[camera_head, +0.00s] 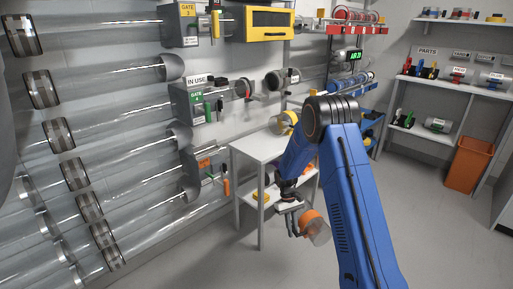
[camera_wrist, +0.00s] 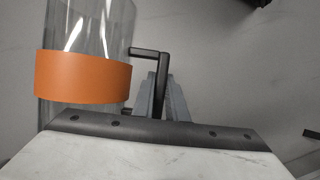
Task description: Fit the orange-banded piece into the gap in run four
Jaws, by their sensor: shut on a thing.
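The orange-banded piece (camera_head: 316,231) is a short clear tube with a wide orange band. It hangs at the end of my blue arm, low and in front of the white table. In the wrist view its orange band (camera_wrist: 82,77) fills the left side, and a black bent handle (camera_wrist: 148,52) sticks out to the right. My gripper (camera_wrist: 160,98) is shut on this handle; it also shows in the head view (camera_head: 294,222). Several clear tube runs (camera_head: 100,88) with dark ribbed collars line the left wall. I cannot tell which is run four.
A white table (camera_head: 262,146) stands behind my gripper, with a yellow-ended clear piece (camera_head: 285,123) on top. Parts shelves (camera_head: 455,88) and an orange bin (camera_head: 469,164) stand at right. The floor between is clear.

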